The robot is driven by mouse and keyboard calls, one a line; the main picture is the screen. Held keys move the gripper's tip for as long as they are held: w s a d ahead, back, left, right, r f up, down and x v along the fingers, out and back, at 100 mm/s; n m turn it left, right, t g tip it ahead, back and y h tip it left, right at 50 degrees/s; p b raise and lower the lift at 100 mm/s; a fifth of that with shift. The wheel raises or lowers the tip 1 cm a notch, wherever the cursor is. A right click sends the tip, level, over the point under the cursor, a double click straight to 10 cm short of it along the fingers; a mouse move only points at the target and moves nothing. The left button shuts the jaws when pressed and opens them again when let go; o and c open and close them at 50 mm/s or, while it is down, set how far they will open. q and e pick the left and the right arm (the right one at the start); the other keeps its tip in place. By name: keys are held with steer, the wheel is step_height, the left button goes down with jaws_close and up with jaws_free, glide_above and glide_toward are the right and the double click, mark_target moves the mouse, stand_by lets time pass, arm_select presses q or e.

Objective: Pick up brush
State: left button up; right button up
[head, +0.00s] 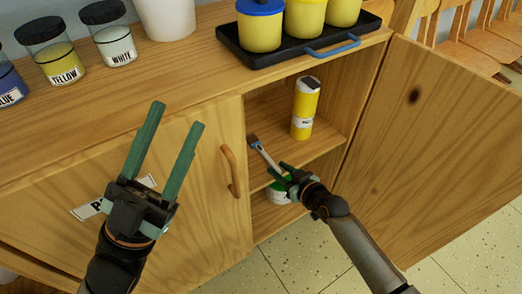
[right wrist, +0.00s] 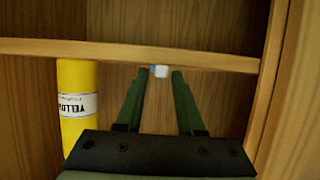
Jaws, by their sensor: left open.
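The brush (head: 266,153) has brown bristles and a pale handle with blue on it. It shows at the opening of the cabinet, bristles up and to the left. Its handle runs down to my right gripper (head: 285,171). In the right wrist view a small white and blue piece, which looks like part of the brush (right wrist: 160,71), shows between the tips of my right gripper (right wrist: 160,76). Whether the fingers press on it is not clear. My left gripper (head: 172,130) is open and empty in front of the closed cabinet door.
A yellow bottle (head: 304,108) stands on the cabinet shelf (head: 322,142); it is also in the right wrist view (right wrist: 76,135). The open door (head: 430,150) bounds the right side. A tray (head: 295,62) and several jars stand on top.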

jaws_close()
steer(key=shift+r, duration=0.1)
stand_by(0.4)
